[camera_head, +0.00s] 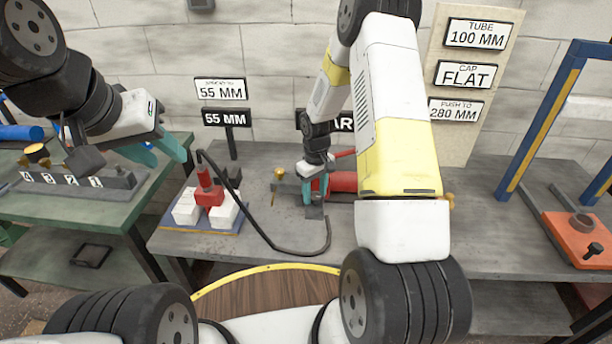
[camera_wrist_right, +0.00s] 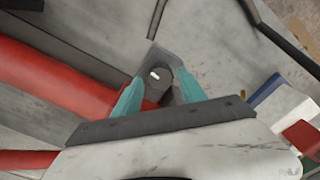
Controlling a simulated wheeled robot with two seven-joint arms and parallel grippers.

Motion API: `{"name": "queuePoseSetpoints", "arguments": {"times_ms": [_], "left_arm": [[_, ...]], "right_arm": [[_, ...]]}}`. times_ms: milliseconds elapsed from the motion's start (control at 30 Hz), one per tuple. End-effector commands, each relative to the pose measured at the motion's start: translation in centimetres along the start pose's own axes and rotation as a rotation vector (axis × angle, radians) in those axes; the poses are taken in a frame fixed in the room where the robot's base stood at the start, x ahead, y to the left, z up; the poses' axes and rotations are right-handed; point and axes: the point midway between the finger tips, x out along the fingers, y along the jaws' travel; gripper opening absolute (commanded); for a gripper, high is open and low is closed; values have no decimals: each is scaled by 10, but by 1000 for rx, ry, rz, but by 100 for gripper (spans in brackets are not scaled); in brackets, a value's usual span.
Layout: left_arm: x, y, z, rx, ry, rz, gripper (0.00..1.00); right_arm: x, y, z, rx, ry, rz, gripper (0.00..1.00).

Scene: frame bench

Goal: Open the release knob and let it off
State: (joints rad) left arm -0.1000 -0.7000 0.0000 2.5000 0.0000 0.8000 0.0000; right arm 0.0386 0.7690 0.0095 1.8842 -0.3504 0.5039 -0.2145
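The release knob (camera_wrist_right: 158,77) is a dark round knob with a small white mark on its top. It sits on a grey block (camera_head: 314,212) at the near end of the red cylinder (camera_head: 343,182). My right gripper (camera_head: 308,194) points down over this block. In the right wrist view its teal fingers (camera_wrist_right: 161,80) stand on either side of the knob, but I cannot tell whether both touch it. In the head view the fingers hide most of the knob. My left gripper (camera_head: 160,150) is open and empty above the left bench.
A black hose (camera_head: 262,231) loops across the grey bench (camera_head: 400,235). A red clamp (camera_head: 209,190) on white blocks stands at the left. A blue-yellow frame (camera_head: 541,120) and an orange base (camera_head: 578,240) are at the right. The bench front is mostly clear.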

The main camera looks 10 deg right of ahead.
Motion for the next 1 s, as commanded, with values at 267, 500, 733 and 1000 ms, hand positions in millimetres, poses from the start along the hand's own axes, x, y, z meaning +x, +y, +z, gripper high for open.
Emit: {"name": "queuePoseSetpoints", "arguments": {"times_ms": [267,500,733,1000], "left_arm": [[0,0,0,0,0,0,36],[0,0,0,0,0,0,36],[0,0,0,0,0,0,36],[0,0,0,0,0,0,36]], "right_arm": [[1,-1,1,0,-3,-2,55],[-19,0,0,0,0,0,55],[-58,0,0,1,-1,0,55],[-77,0,1,0,-2,-2,55]]}}
